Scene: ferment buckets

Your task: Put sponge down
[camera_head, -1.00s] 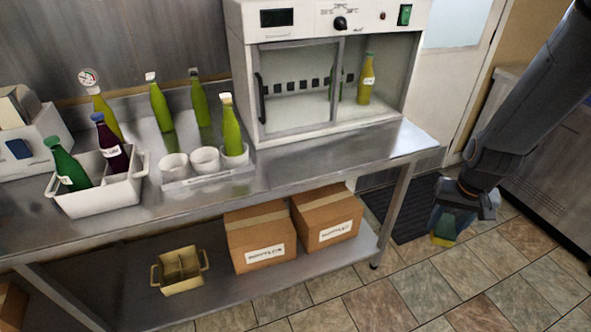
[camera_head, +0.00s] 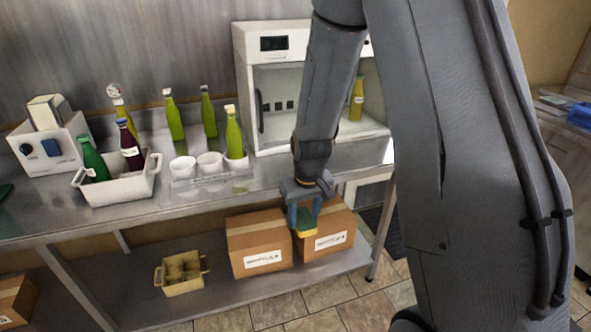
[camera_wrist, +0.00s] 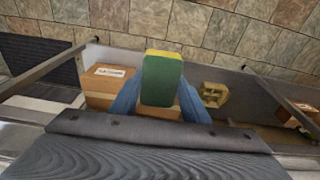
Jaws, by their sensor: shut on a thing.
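My gripper (camera_head: 305,216) points down in front of the table's front edge, before the cardboard boxes in the head view. It is shut on the sponge (camera_head: 306,228), which is green with a yellow layer. In the wrist view the sponge (camera_wrist: 162,80) sits upright between the two blue fingers, its yellow end outermost. The sponge is held in the air and appears clear of the boxes. Part of it is hidden by the fingers.
The steel table (camera_head: 60,225) holds a white bottle crate (camera_head: 120,188), a cup holder (camera_head: 212,178), several bottles and a white cabinet (camera_head: 270,75). Bare shelf lies between caddy and boxes.

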